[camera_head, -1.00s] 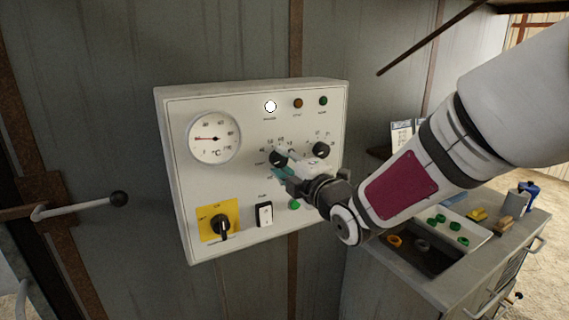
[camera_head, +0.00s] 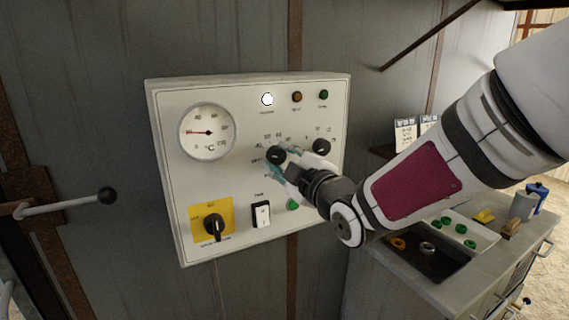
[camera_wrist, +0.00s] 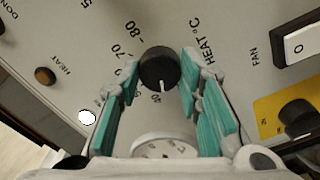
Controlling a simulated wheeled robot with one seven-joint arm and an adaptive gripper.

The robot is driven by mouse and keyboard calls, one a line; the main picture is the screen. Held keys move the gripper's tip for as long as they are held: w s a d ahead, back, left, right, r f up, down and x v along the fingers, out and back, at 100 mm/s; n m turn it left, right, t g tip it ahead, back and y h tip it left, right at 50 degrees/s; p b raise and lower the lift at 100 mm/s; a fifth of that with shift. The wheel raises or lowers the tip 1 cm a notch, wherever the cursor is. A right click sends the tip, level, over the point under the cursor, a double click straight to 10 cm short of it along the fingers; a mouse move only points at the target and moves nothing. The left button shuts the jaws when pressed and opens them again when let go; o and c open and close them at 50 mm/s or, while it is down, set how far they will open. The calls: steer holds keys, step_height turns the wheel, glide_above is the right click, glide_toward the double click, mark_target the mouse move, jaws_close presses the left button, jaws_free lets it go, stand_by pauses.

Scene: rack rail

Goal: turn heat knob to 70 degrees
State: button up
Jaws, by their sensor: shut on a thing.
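The black heat knob (camera_head: 276,155) sits in the middle of the white control panel (camera_head: 238,104), with printed numbers around it. In the wrist view the knob (camera_wrist: 159,67) lies between the two teal fingers of my gripper (camera_wrist: 161,65). Its white pointer line points down in that picture, towards a partly covered number that looks like 40. The 70 and 80 marks are on the upper-left side there. In the head view my gripper (camera_head: 277,163) is at the knob, shut on it, and its fingers hide part of the scale.
A second black knob (camera_head: 321,147) is close on the right. A dial gauge (camera_head: 208,132), a yellow-backed rotary switch (camera_head: 214,225), a white rocker switch (camera_head: 261,214) and a green button (camera_head: 292,204) share the panel. A cabinet with trays (camera_head: 465,233) stands at the right.

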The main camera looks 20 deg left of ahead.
steer(key=m+b, duration=0.1)
steer(key=m, duration=0.2)
steer(key=shift+w+f+m+b, duration=0.1)
steer(key=shift+f+m+b, duration=0.05)
steer(key=shift+m+b, duration=0.25)
steer(key=m+b, duration=0.1)
steer(key=m, duration=0.2)
steer(key=shift+m, duration=0.3)
steer(key=m+b, duration=0.1)
steer(key=m, duration=0.2)
steer(key=shift+m, duration=0.4)
steer(key=m, duration=0.3)
steer(key=shift+b, duration=0.4)
steer(key=m, duration=0.5)
steer(key=shift+m+p, duration=0.6)
steer(key=shift+m, duration=1.7)
steer(key=o, duration=1.2)
steer(key=shift+c, duration=0.2)
